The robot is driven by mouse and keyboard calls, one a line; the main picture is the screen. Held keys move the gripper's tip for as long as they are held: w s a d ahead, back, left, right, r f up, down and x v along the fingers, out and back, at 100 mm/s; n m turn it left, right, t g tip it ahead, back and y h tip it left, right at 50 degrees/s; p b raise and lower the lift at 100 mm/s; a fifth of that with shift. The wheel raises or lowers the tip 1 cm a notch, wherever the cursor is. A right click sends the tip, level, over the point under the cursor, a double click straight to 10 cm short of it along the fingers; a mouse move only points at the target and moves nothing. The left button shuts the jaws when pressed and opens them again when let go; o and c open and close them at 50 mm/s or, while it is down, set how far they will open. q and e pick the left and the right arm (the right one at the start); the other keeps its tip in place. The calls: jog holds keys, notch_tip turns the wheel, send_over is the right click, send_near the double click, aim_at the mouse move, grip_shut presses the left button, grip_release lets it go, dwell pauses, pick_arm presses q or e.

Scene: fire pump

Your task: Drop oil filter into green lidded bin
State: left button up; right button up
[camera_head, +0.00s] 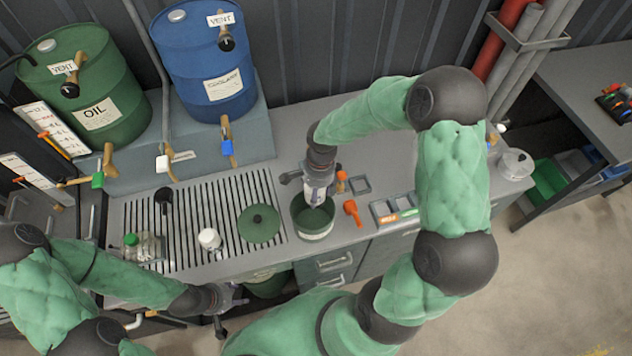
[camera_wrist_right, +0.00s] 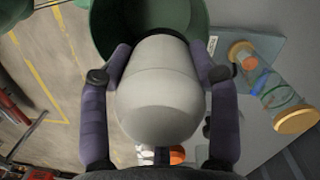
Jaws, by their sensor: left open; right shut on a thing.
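A white oil filter (camera_wrist_right: 158,95) sits between the two fingers of my right gripper (camera_wrist_right: 160,60), which is shut on it. In the head view my right gripper (camera_head: 319,188) points down over the open green bin (camera_head: 314,235), with the filter at or just above its mouth. The wrist view also shows the green bin (camera_wrist_right: 101,28) beyond the filter. How deep the filter reaches is unclear. The round green lid (camera_head: 259,225) with a dark knob lies on the slatted grate, left of the bin. My left gripper (camera_head: 232,299) is open and empty at the bench's front edge.
A white-capped container (camera_head: 209,239) and a glass jar (camera_head: 150,246) stand on the slatted grate (camera_head: 183,215). An orange tool (camera_head: 352,209) lies right of the bin. Green (camera_head: 84,88) and blue (camera_head: 207,60) drums stand behind on a raised shelf.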

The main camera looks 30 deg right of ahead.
jog(key=shift+s+a+f+b, duration=0.2)
jog(key=shift+s+f+b, duration=0.15)
jog(key=shift+s+f, duration=0.1)
jog(key=f+b, duration=0.1)
jog(key=f, duration=0.1)
jog(key=f+b, duration=0.1)
jog(key=shift+w+d+f, duration=0.1)
jog(key=shift+w+f, duration=0.1)
jog(key=shift+f, duration=0.2)
jog(key=shift+f+b, duration=0.45)
jog(key=o, duration=1.2)
jog(key=shift+o, duration=1.2)
jog(key=shift+r, duration=0.15)
